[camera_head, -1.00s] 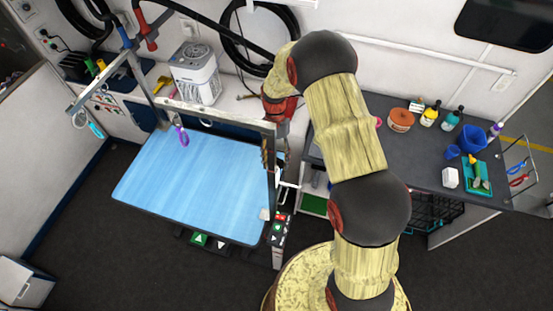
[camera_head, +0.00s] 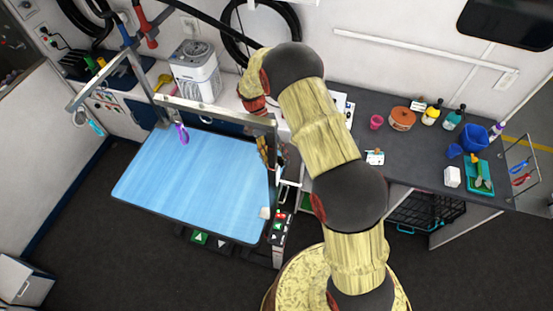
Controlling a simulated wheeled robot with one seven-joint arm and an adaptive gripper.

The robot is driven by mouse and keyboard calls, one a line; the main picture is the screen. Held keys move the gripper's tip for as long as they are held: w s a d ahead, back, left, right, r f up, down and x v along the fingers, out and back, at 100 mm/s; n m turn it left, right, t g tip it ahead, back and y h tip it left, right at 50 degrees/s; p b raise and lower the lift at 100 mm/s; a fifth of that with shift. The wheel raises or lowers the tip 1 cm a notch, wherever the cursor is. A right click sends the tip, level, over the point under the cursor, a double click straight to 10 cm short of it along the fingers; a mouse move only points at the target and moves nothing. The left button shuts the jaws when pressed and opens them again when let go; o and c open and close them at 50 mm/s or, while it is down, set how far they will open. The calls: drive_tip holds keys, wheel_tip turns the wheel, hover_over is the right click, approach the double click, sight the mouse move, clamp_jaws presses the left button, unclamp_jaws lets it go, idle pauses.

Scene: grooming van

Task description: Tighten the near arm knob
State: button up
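The grooming table (camera_head: 190,185) has a light blue top and stands left of my arm. The near grooming arm's post (camera_head: 273,165) rises at the table's right edge, joined to a grey crossbar (camera_head: 215,110). A small pale piece (camera_head: 264,213) sits at the post's foot on the table corner; I cannot tell whether it is the knob. No other knob on this post shows clearly. My arm bends over above the table's back right corner, its far links partly hidden behind its own elbow. My gripper cannot be made out.
A purple loop (camera_head: 182,134) hangs from the crossbar. Orange-brown items (camera_head: 263,150) hang by the near post. A white dryer unit (camera_head: 196,70) stands behind the table. The dark counter (camera_head: 412,165) at right holds bottles, a blue bucket (camera_head: 474,138) and a green tray (camera_head: 479,178).

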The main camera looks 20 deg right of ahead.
drive_tip(key=o, duration=1.2)
drive_tip(key=shift+r, duration=0.1)
drive_tip(key=v, duration=1.2)
